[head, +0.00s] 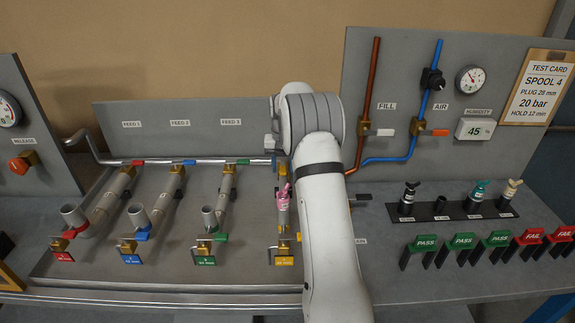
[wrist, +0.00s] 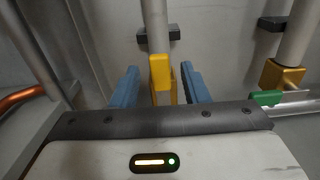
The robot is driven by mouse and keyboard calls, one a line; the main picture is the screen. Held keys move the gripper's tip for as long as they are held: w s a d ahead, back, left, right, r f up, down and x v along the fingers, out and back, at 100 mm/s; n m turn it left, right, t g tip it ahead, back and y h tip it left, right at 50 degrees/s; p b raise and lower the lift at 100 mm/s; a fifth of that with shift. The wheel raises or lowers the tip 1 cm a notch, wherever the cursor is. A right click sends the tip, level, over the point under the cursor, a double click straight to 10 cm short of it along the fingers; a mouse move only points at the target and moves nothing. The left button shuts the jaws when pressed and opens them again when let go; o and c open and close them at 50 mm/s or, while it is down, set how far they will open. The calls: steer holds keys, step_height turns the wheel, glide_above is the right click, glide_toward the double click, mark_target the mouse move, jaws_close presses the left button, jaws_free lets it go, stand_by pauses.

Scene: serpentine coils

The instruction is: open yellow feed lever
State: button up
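The yellow feed lever (wrist: 187,82) shows in the wrist view, on a brass-yellow valve (wrist: 160,78) at the end of a grey tube. My gripper (wrist: 158,84) has two blue fingers, apart, one on each side of the yellow valve and lever. A gap shows on the left; the lever lies close to the right finger, and I cannot tell whether they touch.
The green feed lever (head: 243,162) is the neighbour, also in the wrist view (wrist: 266,98). Blue (head: 190,162) and red (head: 138,162) levers sit further left. The FILL and AIR panel (head: 400,85) rises right of my arm.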

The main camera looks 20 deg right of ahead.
mark_target(283, 170)
step_height(283, 170, up, 8)
steer(key=shift+f+b, duration=0.15)
steer(key=shift+b, duration=0.4)
stand_by(0.4)
